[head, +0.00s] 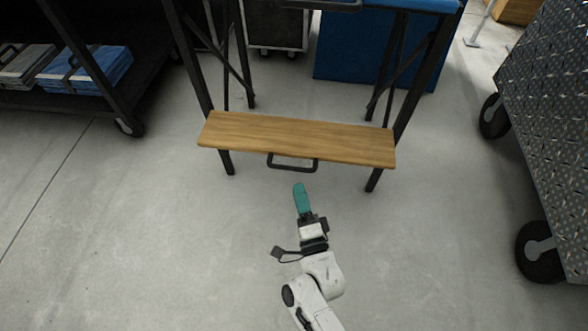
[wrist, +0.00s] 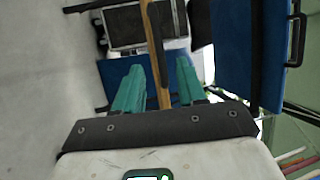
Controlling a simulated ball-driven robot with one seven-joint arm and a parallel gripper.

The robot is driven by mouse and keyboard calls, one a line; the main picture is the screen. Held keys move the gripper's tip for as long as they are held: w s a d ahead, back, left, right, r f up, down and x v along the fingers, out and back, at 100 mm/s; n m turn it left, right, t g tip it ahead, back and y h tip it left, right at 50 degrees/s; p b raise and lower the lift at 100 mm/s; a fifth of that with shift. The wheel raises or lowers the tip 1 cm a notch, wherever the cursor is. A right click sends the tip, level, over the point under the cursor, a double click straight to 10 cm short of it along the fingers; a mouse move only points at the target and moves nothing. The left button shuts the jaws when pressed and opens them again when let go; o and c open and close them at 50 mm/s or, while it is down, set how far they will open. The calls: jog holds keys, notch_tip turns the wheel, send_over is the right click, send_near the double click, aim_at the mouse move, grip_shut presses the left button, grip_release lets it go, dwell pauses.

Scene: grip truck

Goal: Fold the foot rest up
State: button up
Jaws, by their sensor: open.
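The foot rest (head: 300,139) is a wooden board lying flat, folded out low between the black legs of a blue-topped chair. A black handle (head: 293,163) sticks out from the middle of its front edge. In the wrist view the foot rest (wrist: 154,55) shows edge-on as a narrow wooden strip, lined up between my fingers. My gripper (head: 300,188) has teal fingers and is just in front of the handle, apart from it in the head view. In the wrist view my gripper (wrist: 160,78) is open, with nothing visibly held.
A black shelf cart (head: 85,95) with folded blue and grey cloths stands at left. A diamond-plate metal cart (head: 545,120) on black wheels stands at right. A blue panel (head: 345,50) and a dark wheeled case (head: 277,25) are behind. The grey floor around my arm is clear.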

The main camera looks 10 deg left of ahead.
aim_at(293, 167)
jog(key=b+x, duration=0.1)
jog(key=x, duration=0.7)
jog(key=shift+f+b, duration=0.1)
jog(key=shift+b, duration=0.25)
jog(key=shift+c, duration=0.4)
grip_shut()
